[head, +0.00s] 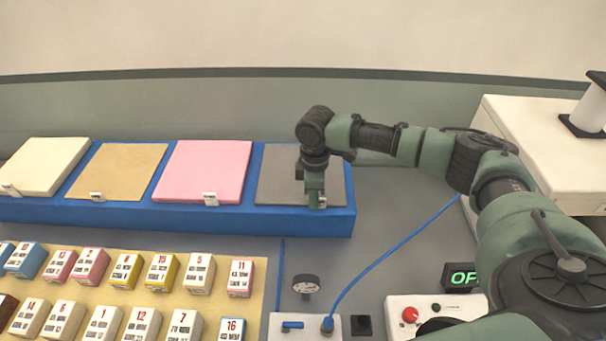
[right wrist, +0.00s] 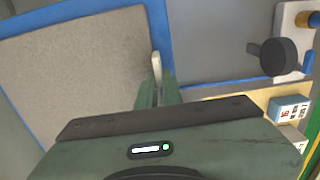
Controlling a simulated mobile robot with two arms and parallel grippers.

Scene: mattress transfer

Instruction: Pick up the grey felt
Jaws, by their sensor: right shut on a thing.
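The grey felt (head: 273,183) is a thin square sheet at the right end of the long blue tray (head: 283,222). In the right wrist view the felt (right wrist: 75,75) lies flat inside the blue border. My right gripper (head: 315,203) points down at the front edge of the felt. It is shut on the small pale tab at that edge, which shows in the right wrist view (right wrist: 156,65). My left gripper is not in view.
Pink (head: 205,169), tan (head: 118,168) and cream (head: 45,165) sheets lie on the same tray to the left. Several numbered blocks stand on a yellow board (head: 255,262) in front. A dial gauge (head: 305,284), a blue cable (head: 385,255) and a control box (head: 425,308) are at front right.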

